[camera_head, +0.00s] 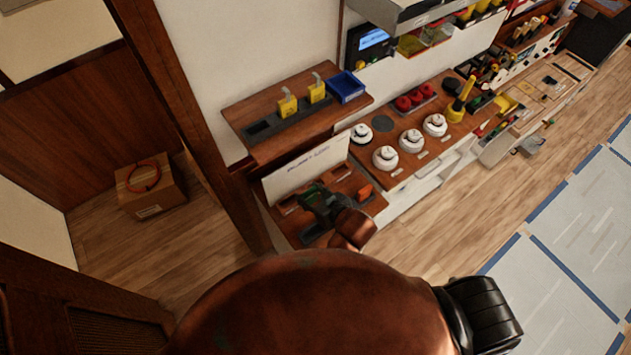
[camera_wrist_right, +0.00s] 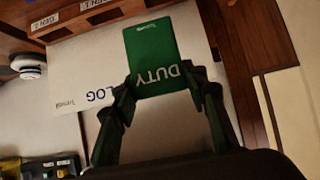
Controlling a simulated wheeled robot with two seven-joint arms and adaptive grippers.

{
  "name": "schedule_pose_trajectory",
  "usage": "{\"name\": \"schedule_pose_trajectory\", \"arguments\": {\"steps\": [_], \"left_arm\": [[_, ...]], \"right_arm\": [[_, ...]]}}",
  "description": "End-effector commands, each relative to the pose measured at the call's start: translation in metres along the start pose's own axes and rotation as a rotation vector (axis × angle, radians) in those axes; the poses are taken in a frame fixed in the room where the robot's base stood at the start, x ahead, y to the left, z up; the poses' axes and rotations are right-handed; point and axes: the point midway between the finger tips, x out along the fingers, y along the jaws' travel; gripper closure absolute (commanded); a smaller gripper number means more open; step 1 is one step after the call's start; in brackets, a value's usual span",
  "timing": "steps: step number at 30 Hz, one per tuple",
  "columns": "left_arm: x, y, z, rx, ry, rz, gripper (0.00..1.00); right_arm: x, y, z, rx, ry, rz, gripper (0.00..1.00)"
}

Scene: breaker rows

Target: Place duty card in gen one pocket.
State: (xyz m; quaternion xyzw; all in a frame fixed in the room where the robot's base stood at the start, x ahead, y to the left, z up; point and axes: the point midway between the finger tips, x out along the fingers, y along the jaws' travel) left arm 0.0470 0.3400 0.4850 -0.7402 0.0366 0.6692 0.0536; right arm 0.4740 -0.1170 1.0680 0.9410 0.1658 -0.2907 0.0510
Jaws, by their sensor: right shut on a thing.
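A green duty card (camera_wrist_right: 154,58) with the word DUTY, upside down, is held between the fingers of my right gripper (camera_wrist_right: 159,90) in the right wrist view. The fingers are at the card's near end, and the rest of it sticks out over the white log board (camera_wrist_right: 85,75). A label (camera_wrist_right: 44,22) that seems to read GEN 1 shows at the top left, on a wooden strip, apart from the card; the pocket itself is not clear. In the head view my right gripper (camera_head: 318,203) is over the low wooden shelf in front of the log board (camera_head: 305,170). My left gripper does not show.
An upper wooden shelf (camera_head: 262,152) carries yellow padlock-like items (camera_head: 288,106) and a blue bin (camera_head: 346,87). White round knobs (camera_head: 386,157) stand to the right. A cardboard box (camera_head: 150,190) sits on the floor at left.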

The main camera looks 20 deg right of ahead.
Motion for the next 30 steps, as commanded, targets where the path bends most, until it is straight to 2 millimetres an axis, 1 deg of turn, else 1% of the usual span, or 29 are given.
{"name": "schedule_pose_trajectory", "arguments": {"steps": [1,10,12,15,18,25,27,30], "left_arm": [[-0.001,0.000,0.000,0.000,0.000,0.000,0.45],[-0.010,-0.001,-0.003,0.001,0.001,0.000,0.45],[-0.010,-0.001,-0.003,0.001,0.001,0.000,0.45],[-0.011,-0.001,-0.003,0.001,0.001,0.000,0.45],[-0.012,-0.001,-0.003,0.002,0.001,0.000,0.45],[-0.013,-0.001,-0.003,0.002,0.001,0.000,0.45],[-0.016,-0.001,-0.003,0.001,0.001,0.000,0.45],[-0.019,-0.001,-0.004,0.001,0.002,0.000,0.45]], "right_arm": [[0.009,0.009,-0.002,-0.003,0.000,0.004,0.83],[0.069,0.058,-0.005,-0.001,-0.001,0.004,0.83],[0.084,0.064,0.005,0.000,-0.004,0.003,0.83],[0.102,0.074,0.013,-0.001,-0.002,0.003,0.83],[0.114,0.080,0.018,-0.001,-0.001,0.003,0.83],[0.130,0.089,0.026,0.000,-0.001,0.003,0.83],[0.135,0.088,0.036,0.003,-0.003,0.002,0.83],[0.142,0.088,0.045,0.002,-0.001,0.002,0.83]]}}
